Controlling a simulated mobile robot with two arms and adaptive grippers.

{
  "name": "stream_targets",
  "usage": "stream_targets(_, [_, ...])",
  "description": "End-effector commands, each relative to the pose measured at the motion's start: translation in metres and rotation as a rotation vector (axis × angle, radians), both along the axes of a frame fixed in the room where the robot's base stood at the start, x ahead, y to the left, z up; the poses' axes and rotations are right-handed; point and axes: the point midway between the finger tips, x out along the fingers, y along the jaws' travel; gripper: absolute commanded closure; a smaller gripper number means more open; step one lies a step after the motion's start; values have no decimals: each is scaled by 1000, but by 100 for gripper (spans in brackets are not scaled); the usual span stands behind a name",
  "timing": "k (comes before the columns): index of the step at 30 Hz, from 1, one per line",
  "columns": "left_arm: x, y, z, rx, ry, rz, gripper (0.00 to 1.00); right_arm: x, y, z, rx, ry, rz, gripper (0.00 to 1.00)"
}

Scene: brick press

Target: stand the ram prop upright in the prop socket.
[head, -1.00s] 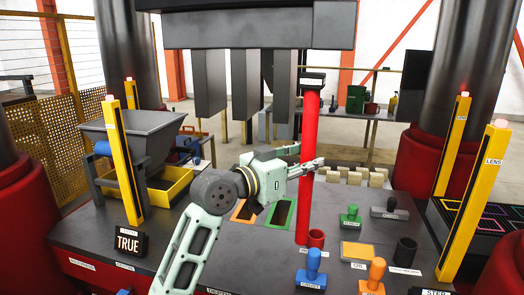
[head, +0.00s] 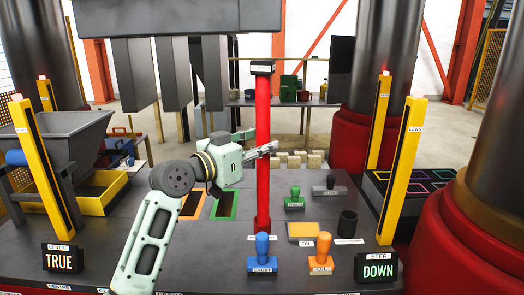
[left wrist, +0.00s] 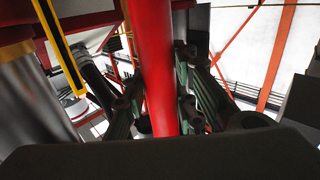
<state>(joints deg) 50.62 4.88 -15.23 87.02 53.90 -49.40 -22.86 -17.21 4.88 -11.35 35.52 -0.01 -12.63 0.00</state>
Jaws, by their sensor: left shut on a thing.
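The ram prop (head: 263,185) is a tall red pole with a dark cap, standing upright in the head view. My left gripper (head: 264,142) is shut on its upper middle part. The left wrist view shows the red pole (left wrist: 152,60) between the two fingers. The prop's lower end is over the red prop socket (head: 262,226), behind the blue stamp. Both are red and overlap, so I cannot tell whether the prop is inside the socket or just in front of it. My right gripper is not in view.
A blue stamp (head: 262,254) and an orange stamp (head: 320,256) stand in front. A green stamp (head: 295,198) and a black cup (head: 347,224) are to the right. Grey press blocks (head: 174,70) hang to the left of the prop. Yellow posts (head: 401,170) flank the table.

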Motion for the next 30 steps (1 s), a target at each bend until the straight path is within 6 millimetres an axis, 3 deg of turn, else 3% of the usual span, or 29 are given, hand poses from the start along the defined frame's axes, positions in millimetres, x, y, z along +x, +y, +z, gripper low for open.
stream_targets(15, [30, 1, 4, -3, -7, 1, 100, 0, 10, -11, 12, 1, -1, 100])
stream_targets(30, [33, 1, 5, -4, -8, 1, 100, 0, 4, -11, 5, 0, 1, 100])
